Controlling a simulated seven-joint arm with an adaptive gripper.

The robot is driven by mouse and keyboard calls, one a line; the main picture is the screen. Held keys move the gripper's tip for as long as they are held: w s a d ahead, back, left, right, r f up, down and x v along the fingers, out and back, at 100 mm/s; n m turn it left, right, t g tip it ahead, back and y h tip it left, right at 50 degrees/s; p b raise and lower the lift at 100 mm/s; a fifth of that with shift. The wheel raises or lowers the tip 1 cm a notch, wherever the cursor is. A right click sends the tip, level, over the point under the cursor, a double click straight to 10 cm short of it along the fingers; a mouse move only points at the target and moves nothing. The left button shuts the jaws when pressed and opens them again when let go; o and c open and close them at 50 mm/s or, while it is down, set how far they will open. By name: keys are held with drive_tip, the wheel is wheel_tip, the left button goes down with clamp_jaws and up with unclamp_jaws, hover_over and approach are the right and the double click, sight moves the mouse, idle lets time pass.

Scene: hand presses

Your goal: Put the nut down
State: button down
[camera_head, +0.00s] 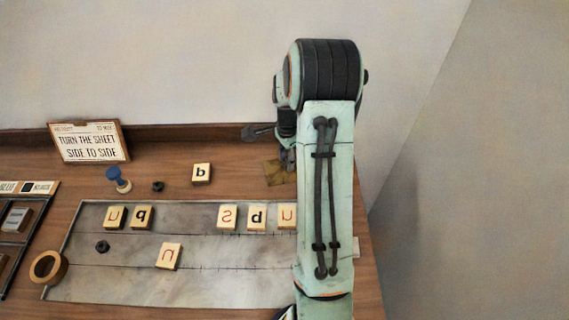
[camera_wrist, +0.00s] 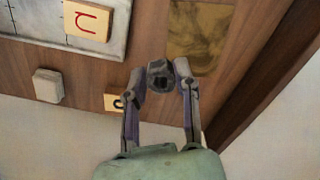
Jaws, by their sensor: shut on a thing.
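My gripper (camera_wrist: 160,82) is shut on a dark grey nut (camera_wrist: 160,75) in the wrist view, with the nut between the two fingertips. The nut is close to the edge of a brass-coloured plate (camera_wrist: 203,35) on the wooden bench. I cannot tell whether the nut touches the bench. In the head view my arm hides most of the gripper and the held nut, and the brass plate (camera_head: 276,173) shows just left of the arm. Two other dark nuts show there, one on the wood (camera_head: 158,186) and one on the metal sheet (camera_head: 102,247).
Several letter tiles lie on and behind the metal sheet (camera_head: 110,285), including a "b" tile (camera_head: 202,173). A blue-knobbed stamp (camera_head: 117,178), a sign (camera_head: 89,143) and a tape-like ring (camera_head: 48,267) stand left. A pale block (camera_wrist: 48,85) shows in the wrist view.

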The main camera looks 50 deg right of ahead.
hover_over(284, 170)
drive_tip(key=f, duration=0.5)
drive_tip(key=shift+s+a+f, duration=0.1)
drive_tip(key=shift+s+f, duration=0.1)
drive_tip(key=shift+f, duration=0.2)
drive_tip(key=shift+w+f, duration=0.2)
drive_tip(key=shift+f, duration=1.55)
drive_tip(key=c, duration=0.8)
unclamp_jaws()
drive_tip(key=shift+f, duration=0.15)
